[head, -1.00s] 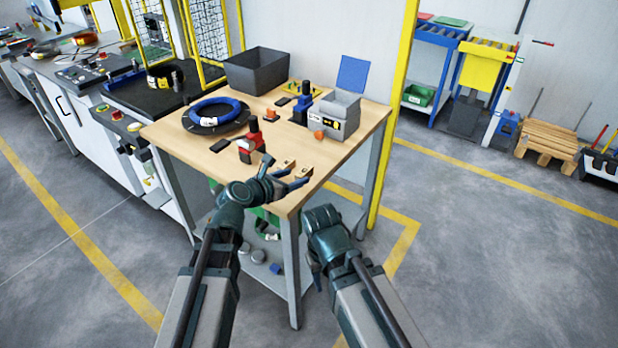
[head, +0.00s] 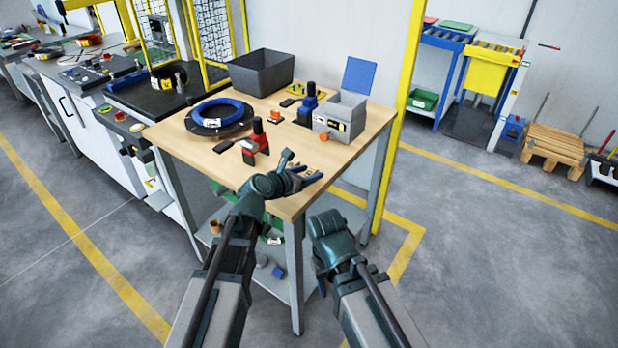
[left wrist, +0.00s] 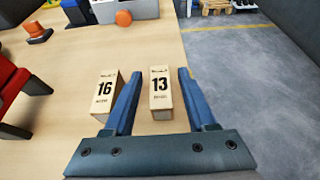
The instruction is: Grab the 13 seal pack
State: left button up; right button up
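The 13 seal pack (left wrist: 160,92) is a small cream box standing on the wooden table (head: 205,165), with a black 13 on its face. A like box marked 16 (left wrist: 106,92) stands just left of it. In the left wrist view my left gripper (left wrist: 158,88) is open; its blue fingers lie either side of the 13 pack, with the 16 pack outside the left finger. I cannot tell how high the fingers are. In the head view the left gripper (head: 302,168) partly hides the packs at the table's near corner. My right gripper (head: 322,280) hangs beside the table, fingers unclear.
A red tool (head: 256,148) stands left of the packs. Behind are a blue coil on a black disc (head: 218,128), a blue tool (head: 306,108), a grey box (head: 345,112) and a dark bin (head: 262,72). Bare wood lies around the near corner.

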pick_arm(q)
grip_shut()
pick_arm(e)
jog(key=shift+r, duration=0.1)
